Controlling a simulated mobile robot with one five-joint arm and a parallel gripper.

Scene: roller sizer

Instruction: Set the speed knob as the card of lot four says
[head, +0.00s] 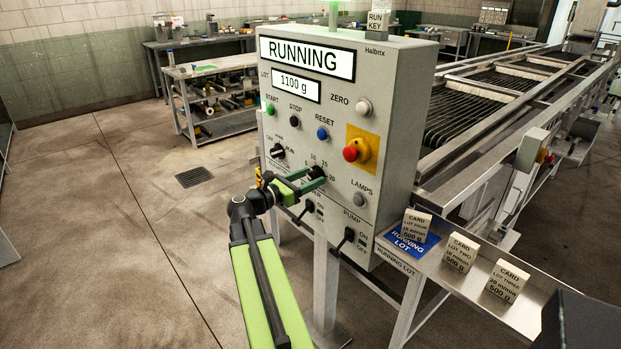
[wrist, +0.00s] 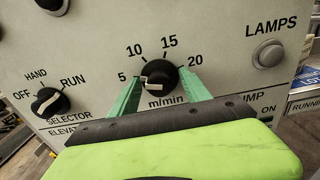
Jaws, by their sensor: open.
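The black speed knob (wrist: 158,75) is on the grey control panel (head: 390,130), above the "m/min" label, with marks 5, 10, 15 and 20. Its white pointer faces left, about at the 5. My gripper (wrist: 160,88) is open, with one green finger on each side of the knob; I cannot tell whether they touch it. In the head view my gripper (head: 310,178) partly covers the knob. The lot four card (head: 416,225) stands on the blue running lot plate (head: 409,246). Its speed figure is too small to read surely.
The panel display (head: 307,58) reads RUNNING, and the lot display (head: 296,87) reads 1100 g. A red stop button (head: 352,153), the selector knob (wrist: 48,102) and the lamps button (wrist: 268,54) are nearby. Cards for lot two (head: 460,252) and lot three (head: 507,281) stand on the shelf.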

